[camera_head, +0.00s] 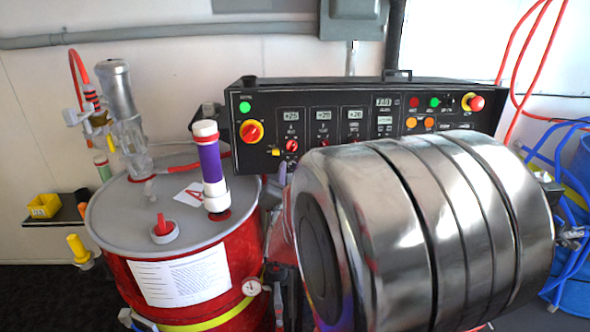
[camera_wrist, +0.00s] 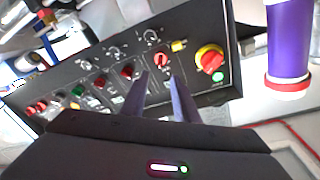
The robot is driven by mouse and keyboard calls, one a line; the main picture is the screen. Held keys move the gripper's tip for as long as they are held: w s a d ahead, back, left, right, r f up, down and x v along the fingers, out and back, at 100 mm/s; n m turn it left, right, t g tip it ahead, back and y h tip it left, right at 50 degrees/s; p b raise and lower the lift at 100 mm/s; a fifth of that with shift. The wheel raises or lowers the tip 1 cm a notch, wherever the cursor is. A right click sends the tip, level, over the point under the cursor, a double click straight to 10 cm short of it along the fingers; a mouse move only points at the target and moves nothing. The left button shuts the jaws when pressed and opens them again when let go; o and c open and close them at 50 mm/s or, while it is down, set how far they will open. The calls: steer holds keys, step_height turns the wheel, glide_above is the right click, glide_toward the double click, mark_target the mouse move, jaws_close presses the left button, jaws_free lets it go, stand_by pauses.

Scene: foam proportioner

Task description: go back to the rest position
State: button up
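My gripper (camera_wrist: 160,77) shows in the wrist view with its two fingers apart and nothing between them. The fingertips point at the black control panel (camera_wrist: 118,75), just below a small red knob (camera_wrist: 161,60) in the picture. I cannot tell how far the tips are from the panel. In the head view the panel (camera_head: 340,95) stands behind the drum, with displays, knobs and lights on its front. I cannot make out the gripper clearly in the head view.
The purple cylinder is at right in the wrist view (camera_wrist: 288,40). A blue drum (camera_head: 580,165) and blue hoses are at far right.

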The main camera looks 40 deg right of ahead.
steer(key=shift+s+a, duration=0.3)
steer(key=shift+a, duration=0.05)
stand_by(0.4)
steer(key=a+f+n+g+y, duration=0.3)
steer(key=a+f+y, duration=0.15)
steer(key=f, duration=0.55)
steer(key=s+a+f+n+g+y, duration=0.2)
steer(key=s+a+f+n+y, duration=0.15)
steer(key=a, duration=0.45)
steer(key=s+a+r+n+g+y, duration=0.1)
steer(key=s+a+r+n, duration=0.3)
steer(key=s+a, duration=0.4)
steer(key=s+a+r+n+g+y, duration=0.2)
steer(key=s+a+r+n, duration=0.2)
steer(key=s+a, duration=0.4)
steer(key=shift+s+a+r+y, duration=0.3)
steer(key=shift+r+y, duration=0.1)
steer(key=shift+r, duration=0.35)
